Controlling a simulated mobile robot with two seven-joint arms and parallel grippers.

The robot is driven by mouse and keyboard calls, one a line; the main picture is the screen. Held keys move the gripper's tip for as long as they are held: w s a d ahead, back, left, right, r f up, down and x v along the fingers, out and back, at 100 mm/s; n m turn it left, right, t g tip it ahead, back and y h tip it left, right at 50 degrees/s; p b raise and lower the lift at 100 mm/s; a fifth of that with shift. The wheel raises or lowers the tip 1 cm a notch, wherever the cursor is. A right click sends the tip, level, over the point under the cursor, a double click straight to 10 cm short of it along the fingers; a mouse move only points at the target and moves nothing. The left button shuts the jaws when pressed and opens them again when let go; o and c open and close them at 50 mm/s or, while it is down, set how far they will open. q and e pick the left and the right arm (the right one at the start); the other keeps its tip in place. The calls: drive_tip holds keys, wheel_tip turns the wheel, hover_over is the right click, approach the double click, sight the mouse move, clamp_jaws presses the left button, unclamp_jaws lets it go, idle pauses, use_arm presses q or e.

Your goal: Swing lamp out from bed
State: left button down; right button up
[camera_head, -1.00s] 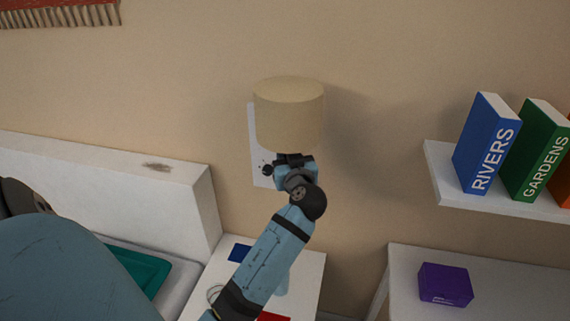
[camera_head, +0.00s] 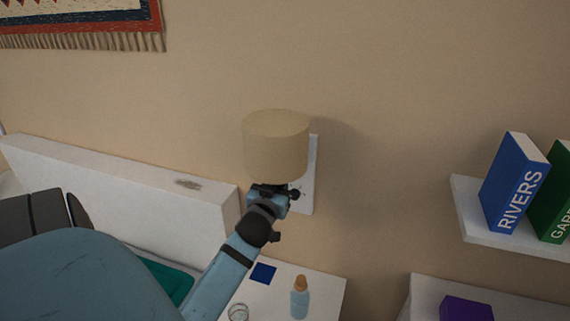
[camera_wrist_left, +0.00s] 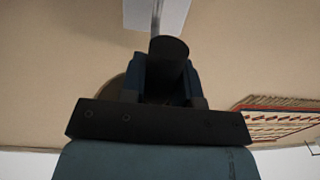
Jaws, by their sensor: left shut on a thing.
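The wall lamp has a beige drum shade (camera_head: 276,146) in front of a white wall plate (camera_head: 307,185), which shows at the shade's right side. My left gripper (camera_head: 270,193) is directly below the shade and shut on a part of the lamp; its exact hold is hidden. In the left wrist view the gripper (camera_wrist_left: 166,88) has a dark cylinder between its fingers, and a thin grey rod (camera_wrist_left: 156,18) runs up in front of the white plate (camera_wrist_left: 172,14). The bed's white headboard (camera_head: 120,190) is to the left. My right gripper is not in view.
A white nightstand (camera_head: 325,290) below holds a bottle (camera_head: 300,298), a blue square (camera_head: 263,273) and a ring-like item (camera_head: 238,312). At right, a wall shelf (camera_head: 480,230) holds books (camera_head: 515,184), above a purple box (camera_head: 466,309). The wall between lamp and shelf is clear.

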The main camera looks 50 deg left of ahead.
use_arm(q)
drive_tip(key=shift+s+a, duration=0.1)
drive_tip(key=shift+a, duration=0.05)
idle(0.3)
drive_tip(key=c, duration=1)
unclamp_jaws()
drive_tip(key=shift+a, duration=0.1)
drive_tip(key=shift+o, duration=0.8)
drive_tip(key=shift+s, duration=0.1)
